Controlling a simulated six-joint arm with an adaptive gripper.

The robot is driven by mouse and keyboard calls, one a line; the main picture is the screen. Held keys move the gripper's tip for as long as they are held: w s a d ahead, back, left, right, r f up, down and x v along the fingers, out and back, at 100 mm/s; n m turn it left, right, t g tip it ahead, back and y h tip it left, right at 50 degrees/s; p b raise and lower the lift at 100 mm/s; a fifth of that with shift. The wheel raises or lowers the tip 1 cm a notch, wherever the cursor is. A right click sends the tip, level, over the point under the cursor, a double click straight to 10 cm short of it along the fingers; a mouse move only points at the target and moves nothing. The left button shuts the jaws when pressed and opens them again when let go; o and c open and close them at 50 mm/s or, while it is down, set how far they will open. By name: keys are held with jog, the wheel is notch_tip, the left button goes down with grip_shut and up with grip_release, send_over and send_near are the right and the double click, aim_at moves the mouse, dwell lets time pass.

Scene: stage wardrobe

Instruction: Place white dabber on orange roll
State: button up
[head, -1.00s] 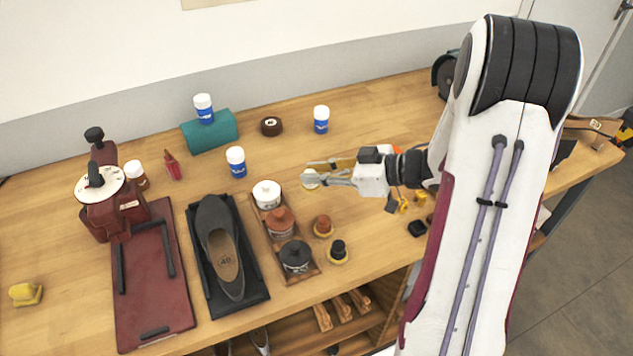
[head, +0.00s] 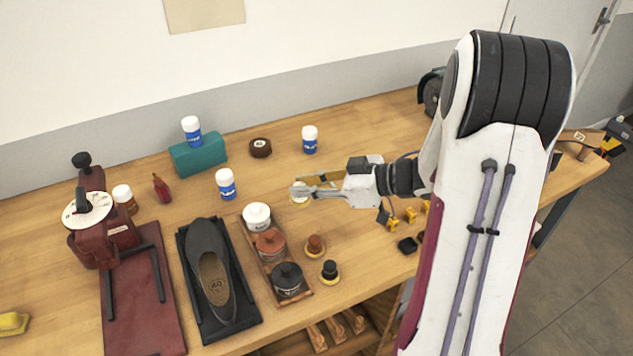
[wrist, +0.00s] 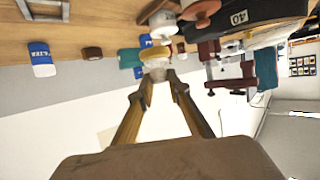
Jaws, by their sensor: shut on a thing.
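My gripper (head: 300,187) is shut on the white dabber (head: 299,199), right of the white-lidded jar. In the wrist view, the dabber's white handle (wrist: 157,73) is between my fingertips (wrist: 157,88), with its yellow pad (wrist: 154,53) beyond. The fingers partly cover the dabber in the head view. I cannot tell whether it is clear of the table. I see no orange roll. A teal roll (head: 197,157) lies at the back left with a white-capped blue bottle (head: 191,130) at it.
A jar tray (head: 302,291) holds a white, a brown and a black jar. Brown (head: 315,245) and black (head: 329,270) dabbers stand right of it. The back middle has some free room.

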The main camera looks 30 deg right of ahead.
jog(key=shift+d, duration=0.45)
jog(key=w+d+r+m+t+h, duration=0.1)
jog(key=w+d+m+h, duration=0.1)
jog(key=d, duration=0.6)
jog(key=w+d+r+m+t+h, duration=0.1)
jog(key=d+m+h, duration=0.3)
jog(key=d, duration=0.4)
jog(key=w+d+r+m+t+h, duration=0.1)
jog(key=w+d+m+t+h, duration=0.1)
jog(key=d, duration=0.7)
jog(key=shift+w+r+m+h, duration=0.15)
jog(key=shift+w+m+h, duration=0.35)
jog(key=shift+w+h, duration=0.3)
jog(key=shift+f, duration=3.15)
jog(key=shift+f, duration=1.85)
jog(key=shift+f, duration=0.1)
